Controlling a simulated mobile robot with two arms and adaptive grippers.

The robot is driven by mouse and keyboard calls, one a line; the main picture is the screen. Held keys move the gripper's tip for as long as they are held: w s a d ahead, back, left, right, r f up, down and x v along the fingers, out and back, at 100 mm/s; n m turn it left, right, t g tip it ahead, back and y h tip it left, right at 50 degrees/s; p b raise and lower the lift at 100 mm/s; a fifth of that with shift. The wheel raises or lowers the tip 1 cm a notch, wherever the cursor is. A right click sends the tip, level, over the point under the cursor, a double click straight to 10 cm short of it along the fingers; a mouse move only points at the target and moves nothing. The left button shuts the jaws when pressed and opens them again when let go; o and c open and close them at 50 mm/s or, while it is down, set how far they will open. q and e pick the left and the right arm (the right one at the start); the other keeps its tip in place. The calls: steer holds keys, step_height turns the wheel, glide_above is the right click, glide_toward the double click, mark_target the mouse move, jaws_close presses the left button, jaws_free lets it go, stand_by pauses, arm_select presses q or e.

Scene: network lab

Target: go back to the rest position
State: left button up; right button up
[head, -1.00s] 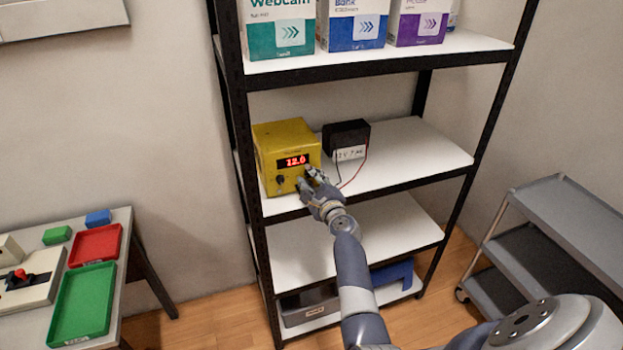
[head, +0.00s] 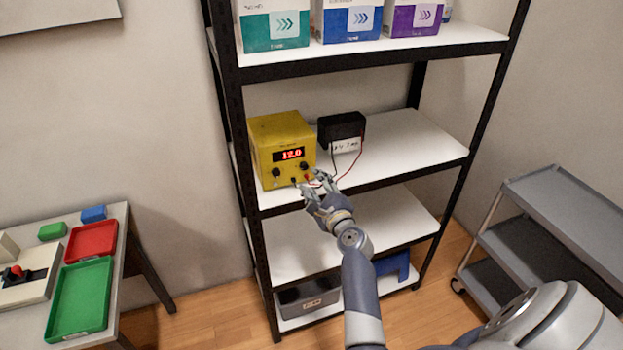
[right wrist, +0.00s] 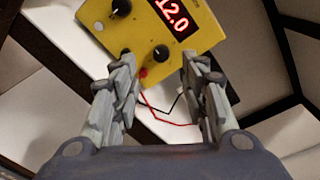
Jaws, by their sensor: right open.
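My right gripper (head: 318,188) is open and empty, just in front of the shelf edge, below and in front of the yellow power supply. In the right wrist view the two fingers of the right gripper (right wrist: 160,85) stand apart with nothing held between them. The yellow power supply (head: 262,142) stands on the middle shelf, its red display reading 12.0. It also shows in the right wrist view (right wrist: 140,38), with two black knobs and a red terminal. My left gripper is not in view.
A black battery (head: 340,130) with red and black leads sits right of the supply on the shelf (head: 420,145). Boxes (head: 345,20) stand above. A grey cart (head: 570,215) is at right; a table with green (head: 80,300) and red trays (head: 92,241) is at left.

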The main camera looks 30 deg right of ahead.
steer(key=shift+s, duration=0.2)
stand_by(0.4)
steer(key=s+a+f+n+g+y, duration=0.1)
steer(key=s+a+f+n+g, duration=0.15)
steer(key=f, duration=0.55)
steer(key=s+a+f+n+g+y+b, duration=0.1)
steer(key=a+f+n, duration=0.3)
steer(key=f, duration=0.4)
steer(key=s+a+f+n+g+y, duration=0.1)
steer(key=a+f+n, duration=0.25)
steer(key=f, duration=0.35)
steer(key=s+a+f+n+g+y+b, duration=0.1)
steer(key=s+a+f+n+g, duration=0.15)
steer(key=s+f, duration=0.45)
steer(key=s+a+f+n+g, duration=0.1)
steer(key=s+a+f+n, duration=0.25)
steer(key=f, duration=0.45)
steer(key=s+f+n+g, duration=0.2)
steer(key=s+f+n, duration=0.2)
steer(key=s, duration=0.9)
steer(key=s+a+f+n+g+b, duration=0.1)
steer(key=s+f+n+g, duration=0.2)
steer(key=s, duration=1)
steer(key=s+f+n+g, duration=0.2)
steer(key=s+f+n, duration=0.5)
steer(key=s+f, duration=0.4)
steer(key=shift+s+a+f+g, duration=0.15)
steer(key=shift+s+f+g, duration=0.25)
steer(key=shift+s, duration=0.6)
